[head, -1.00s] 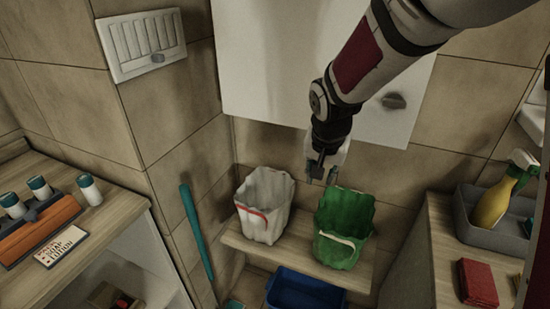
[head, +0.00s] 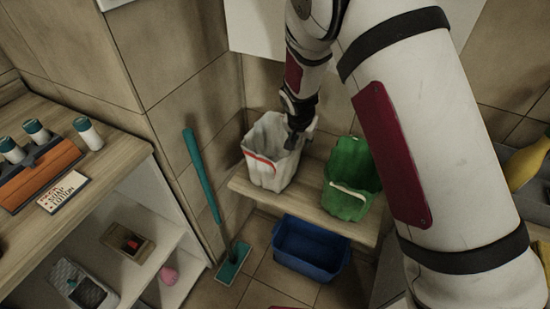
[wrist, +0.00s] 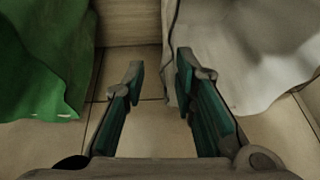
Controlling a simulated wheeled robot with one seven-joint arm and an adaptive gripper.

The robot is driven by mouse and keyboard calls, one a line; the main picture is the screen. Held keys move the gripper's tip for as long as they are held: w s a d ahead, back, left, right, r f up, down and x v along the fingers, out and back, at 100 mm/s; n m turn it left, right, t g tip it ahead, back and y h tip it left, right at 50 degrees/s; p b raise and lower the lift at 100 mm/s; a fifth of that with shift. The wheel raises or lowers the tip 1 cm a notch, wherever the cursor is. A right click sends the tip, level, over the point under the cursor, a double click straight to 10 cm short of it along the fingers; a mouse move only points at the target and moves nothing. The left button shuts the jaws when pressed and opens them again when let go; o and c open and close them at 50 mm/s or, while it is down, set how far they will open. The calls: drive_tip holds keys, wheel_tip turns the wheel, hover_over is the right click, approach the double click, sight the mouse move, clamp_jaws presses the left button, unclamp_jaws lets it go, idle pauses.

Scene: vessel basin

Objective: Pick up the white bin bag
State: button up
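The white bin bag (head: 266,165), with a red stripe near its rim, stands upright on the wooden shelf (head: 300,208). In the wrist view the bag (wrist: 245,50) fills the upper right. My gripper (head: 292,140) is at the bag's right rim in the head view. In the wrist view my gripper (wrist: 160,78) is open, with a gap between its teal-padded fingers. The bag's left edge shows in that gap, close to the right finger; I cannot tell whether they touch. Part of the bag's right side is hidden behind my gripper.
A green bin bag (head: 350,175) stands close on the right; in the wrist view it (wrist: 40,60) is left of my fingers. A blue bin (head: 310,250) is below the shelf. A teal mop (head: 203,175) leans at the left. The wall is close behind.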

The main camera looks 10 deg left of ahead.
sight(300, 153)
drive_tip(key=shift+a+x, duration=0.15)
drive_tip(key=shift+x, duration=1.35)
drive_tip(key=shift+a+x, duration=0.1)
drive_tip(key=shift+x, duration=1.4)
drive_tip(key=shift+d+f, duration=0.1)
drive_tip(key=shift+f, duration=0.2)
drive_tip(key=shift+c, duration=0.2)
clamp_jaws()
